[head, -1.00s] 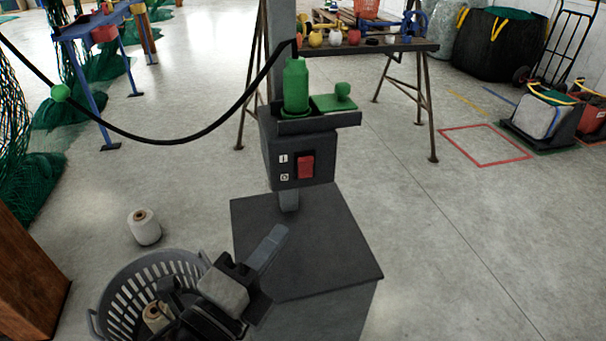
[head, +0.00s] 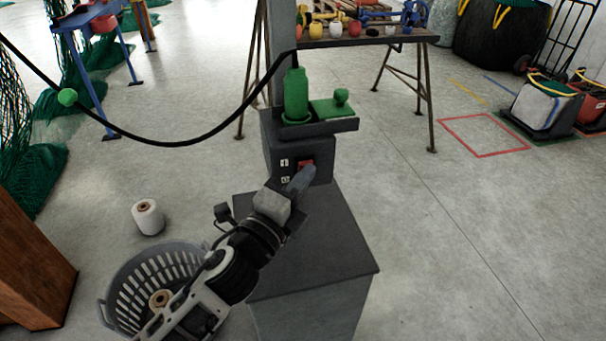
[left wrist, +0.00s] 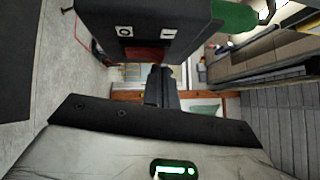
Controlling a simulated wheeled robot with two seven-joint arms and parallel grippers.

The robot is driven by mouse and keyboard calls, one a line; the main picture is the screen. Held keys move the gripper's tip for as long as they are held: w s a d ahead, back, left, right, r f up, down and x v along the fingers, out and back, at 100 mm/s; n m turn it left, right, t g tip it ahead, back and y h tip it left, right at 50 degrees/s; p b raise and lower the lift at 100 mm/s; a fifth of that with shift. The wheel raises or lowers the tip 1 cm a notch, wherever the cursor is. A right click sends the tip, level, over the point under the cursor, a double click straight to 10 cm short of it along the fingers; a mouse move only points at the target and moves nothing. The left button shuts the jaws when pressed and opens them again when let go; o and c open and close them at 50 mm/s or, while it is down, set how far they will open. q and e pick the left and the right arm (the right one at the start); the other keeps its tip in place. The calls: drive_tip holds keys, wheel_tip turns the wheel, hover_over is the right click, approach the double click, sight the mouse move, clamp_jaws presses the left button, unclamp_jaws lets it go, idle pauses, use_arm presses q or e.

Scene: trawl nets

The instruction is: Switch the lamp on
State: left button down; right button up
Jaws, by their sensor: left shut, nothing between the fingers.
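My left gripper (head: 301,180) is shut and empty. Its fingertips are at the switch in the head view and hide its lower part. I cannot tell whether they touch it. In the left wrist view my shut fingers (left wrist: 160,85) show just below and right of the switch. I cannot make out a lamp. My right gripper is out of view.
A green bottle (head: 296,95) and a small green lid with a knob (head: 335,108) sit on a tray above the box. A black cable (head: 180,143) sags at left. A grey basket (head: 125,280) and white spool (head: 148,217) are on the floor.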

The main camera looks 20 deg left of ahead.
use_arm(q)
drive_tip(key=p, duration=0.1)
drive_tip(key=r+p, duration=0.1)
drive_tip(key=p, duration=0.1)
drive_tip(key=shift+w+a+r+n+g, duration=0.1)
drive_tip(key=shift+w+a+n+g, duration=0.05)
drive_tip(key=shift+w+n+g, duration=0.15)
drive_tip(key=shift+f+b, duration=0.3)
drive_tip(key=shift+f, duration=0.1)
drive_tip(key=s+r+b, duration=0.1)
drive_tip(key=s+r, duration=0.1)
drive_tip(key=s, duration=1.1)
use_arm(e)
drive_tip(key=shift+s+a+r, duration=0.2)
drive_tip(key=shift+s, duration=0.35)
use_arm(q)
drive_tip(key=shift+r, duration=0.1)
